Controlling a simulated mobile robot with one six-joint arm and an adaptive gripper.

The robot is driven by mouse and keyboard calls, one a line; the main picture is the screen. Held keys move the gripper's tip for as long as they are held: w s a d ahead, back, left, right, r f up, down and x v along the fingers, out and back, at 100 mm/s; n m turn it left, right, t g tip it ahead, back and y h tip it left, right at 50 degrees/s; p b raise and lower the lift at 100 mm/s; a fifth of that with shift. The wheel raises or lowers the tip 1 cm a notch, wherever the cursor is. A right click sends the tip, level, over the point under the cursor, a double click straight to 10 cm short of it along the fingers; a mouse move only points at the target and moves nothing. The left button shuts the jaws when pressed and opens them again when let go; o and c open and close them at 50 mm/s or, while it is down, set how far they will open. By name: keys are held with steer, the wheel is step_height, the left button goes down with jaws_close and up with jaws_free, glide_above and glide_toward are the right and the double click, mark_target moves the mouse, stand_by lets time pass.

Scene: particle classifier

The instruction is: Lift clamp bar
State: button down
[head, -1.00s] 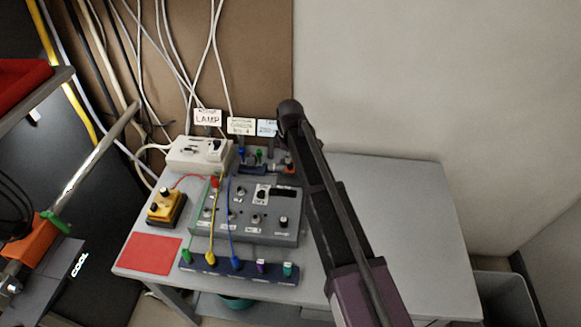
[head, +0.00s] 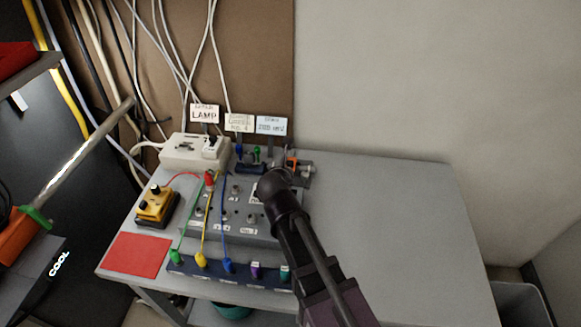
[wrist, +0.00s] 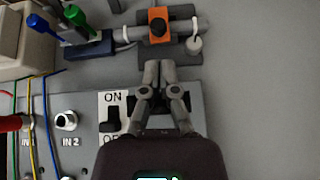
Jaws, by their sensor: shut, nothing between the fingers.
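My gripper (wrist: 159,70) is shut and empty in the wrist view. Its fingertips point at the near edge of a small dark base carrying the clamp. The clamp has a grey horizontal bar (wrist: 180,30) with an orange block (wrist: 158,14) and a dark round knob at its middle. A pale ring and round end piece (wrist: 194,43) sit at the bar's right. The fingertips appear just short of the bar; whether they touch the base, I cannot tell. In the head view, the orange clamp part (head: 292,163) shows just beyond my arm, and my wrist hides most of the gripper.
A grey control box with an ON/OFF switch (wrist: 113,119) lies under my gripper. Blue and green plugs (wrist: 42,24) stand left of the clamp. Coloured wires run to the front socket strip (head: 212,272). The table's right side (head: 400,220) is clear.

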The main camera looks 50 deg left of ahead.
mark_target(290, 161)
steer(key=shift+s+d+r+n, duration=0.1)
steer(key=shift+s+n, duration=0.1)
steer(key=shift+n, duration=0.2)
steer(key=b+x, duration=0.4)
steer(key=x, duration=0.4)
steer(key=shift+w+a+b, duration=0.15)
steer(key=shift+a+b, duration=0.1)
steer(key=shift+b, duration=0.1)
steer(key=shift+w+a+b, duration=0.25)
steer(key=shift+w+b, duration=0.1)
steer(key=shift+w+a, duration=0.1)
steer(key=shift+w, duration=0.05)
steer(key=shift+w+a+f, duration=0.15)
steer(key=shift+f, duration=0.15)
steer(key=shift+r, duration=0.1)
stand_by(1.0)
steer(key=shift+d+f+p+v, duration=0.1)
steer(key=shift+f+p+v, duration=0.1)
steer(key=shift+p+v, duration=1.75)
steer(key=shift+d+f+p+v, duration=0.15)
steer(key=shift+p+v, duration=0.6)
steer(key=shift+v, duration=2.3)
